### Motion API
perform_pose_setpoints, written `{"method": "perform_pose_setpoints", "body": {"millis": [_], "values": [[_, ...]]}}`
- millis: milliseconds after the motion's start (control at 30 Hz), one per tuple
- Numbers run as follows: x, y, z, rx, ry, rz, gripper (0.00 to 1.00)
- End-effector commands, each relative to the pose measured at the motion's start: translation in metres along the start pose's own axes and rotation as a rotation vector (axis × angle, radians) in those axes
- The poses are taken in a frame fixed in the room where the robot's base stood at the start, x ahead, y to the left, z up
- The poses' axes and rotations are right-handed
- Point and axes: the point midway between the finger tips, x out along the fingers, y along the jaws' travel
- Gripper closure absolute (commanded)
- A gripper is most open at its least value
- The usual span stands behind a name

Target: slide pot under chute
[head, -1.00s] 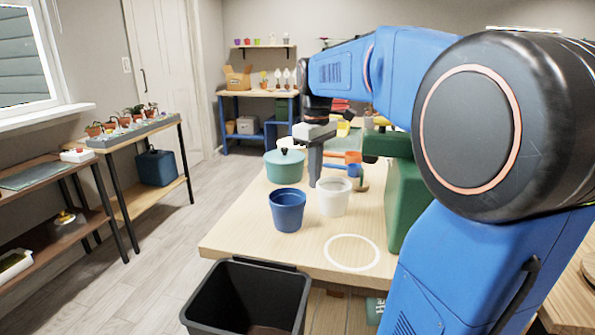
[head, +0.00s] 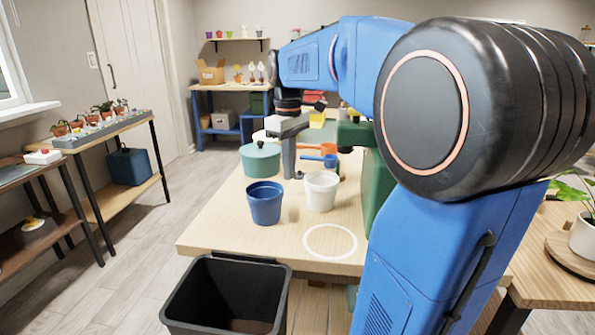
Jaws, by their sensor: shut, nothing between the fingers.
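A white translucent pot (head: 321,191) and a blue pot (head: 265,203) stand upright on the wooden table (head: 225,225). A white ring (head: 330,241) is marked on the table in front of the white pot. Neither pot stands in the ring. A green machine (head: 378,190) with an overhanging green part (head: 355,135) stands to the right, partly hidden by my arm; I cannot tell which part is the chute. My gripper (head: 289,174) points down, shut and empty, behind and between the two pots. A small gap shows between it and the white pot.
A teal lidded pot (head: 260,160) stands just left of my gripper. An orange-handled scoop (head: 318,147) lies behind the white pot. A black bin (head: 228,295) is at the table's front edge. The table left of the ring is clear.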

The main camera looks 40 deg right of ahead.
Motion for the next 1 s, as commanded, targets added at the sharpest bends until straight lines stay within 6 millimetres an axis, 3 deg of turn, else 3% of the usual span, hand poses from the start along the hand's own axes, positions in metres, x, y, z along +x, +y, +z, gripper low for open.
{"method": "perform_pose_setpoints", "body": {"millis": [300, 500, 967, 1000], "values": [[-0.061, 0.001, -0.002, 0.0, 0.002, 0.002, 1.0], [-0.089, 0.001, -0.002, 0.0, 0.002, 0.001, 1.0], [-0.1, 0.0, -0.002, 0.0, 0.0, 0.0, 1.0], [-0.1, 0.0, -0.002, 0.0, 0.0, 0.0, 0.9]]}}
